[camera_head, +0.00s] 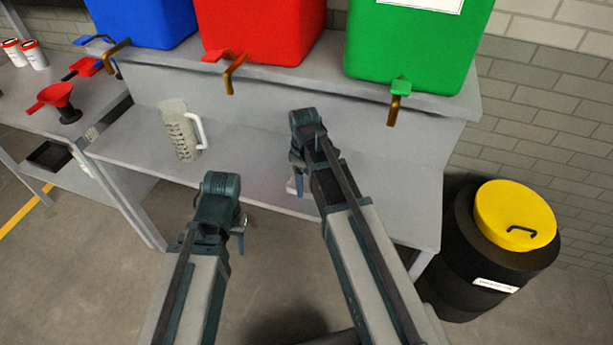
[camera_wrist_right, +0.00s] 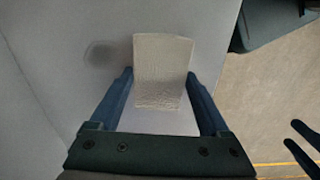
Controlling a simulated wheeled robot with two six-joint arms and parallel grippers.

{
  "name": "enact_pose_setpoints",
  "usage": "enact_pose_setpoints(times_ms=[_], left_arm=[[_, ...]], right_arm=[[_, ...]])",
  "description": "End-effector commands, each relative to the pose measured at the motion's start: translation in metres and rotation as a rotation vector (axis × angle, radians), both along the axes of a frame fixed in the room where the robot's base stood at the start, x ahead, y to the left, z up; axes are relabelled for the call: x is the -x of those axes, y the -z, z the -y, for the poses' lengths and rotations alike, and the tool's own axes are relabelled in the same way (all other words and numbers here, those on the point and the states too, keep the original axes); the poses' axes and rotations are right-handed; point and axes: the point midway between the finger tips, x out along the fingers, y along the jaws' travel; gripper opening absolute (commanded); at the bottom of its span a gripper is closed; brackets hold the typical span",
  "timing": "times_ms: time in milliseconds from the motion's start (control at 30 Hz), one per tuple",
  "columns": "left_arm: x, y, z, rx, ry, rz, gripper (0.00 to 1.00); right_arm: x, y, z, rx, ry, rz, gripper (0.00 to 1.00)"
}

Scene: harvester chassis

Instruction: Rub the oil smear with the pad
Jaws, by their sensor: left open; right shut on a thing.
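My right gripper (camera_wrist_right: 160,100) is shut on a pale, rough-textured block-like pad (camera_wrist_right: 163,72). The pad sits between its two blue fingers. In the head view this gripper (camera_head: 297,170) is over the front part of the grey bench top, with a bit of the pad (camera_head: 292,187) showing below it. The oil smear (camera_wrist_right: 101,53) is a faint dark round patch on the bench, just left of the pad in the right wrist view. I cannot make it out in the head view. Whether the pad touches the bench is unclear. My left gripper (camera_head: 239,226) is open and empty, in front of the bench.
Blue (camera_head: 145,20), red (camera_head: 262,30) and green (camera_head: 410,45) tanks with taps stand on the shelf behind. A red funnel (camera_head: 58,98) is far left. A black drum with yellow lid (camera_head: 515,215) stands right.

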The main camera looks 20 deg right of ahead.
Motion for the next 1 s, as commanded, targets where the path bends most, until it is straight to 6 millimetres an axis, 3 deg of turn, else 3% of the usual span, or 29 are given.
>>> enact_pose_setpoints(times_ms=[100,267,733,1000], left_arm=[[0.000,0.002,0.000,0.000,0.000,0.000,0.50],[0.000,0.002,0.000,0.000,0.000,0.000,0.50],[0.000,0.000,0.000,0.000,0.000,0.000,0.50],[0.000,0.000,0.000,0.000,0.000,0.000,0.50]], right_arm=[[0.013,0.002,-0.007,-0.003,-0.002,-0.004,0.36],[0.017,0.002,-0.011,-0.004,-0.003,-0.006,0.36],[0.003,0.000,-0.028,-0.004,-0.003,-0.004,0.36],[0.000,0.000,-0.026,-0.002,-0.001,-0.003,0.36]])
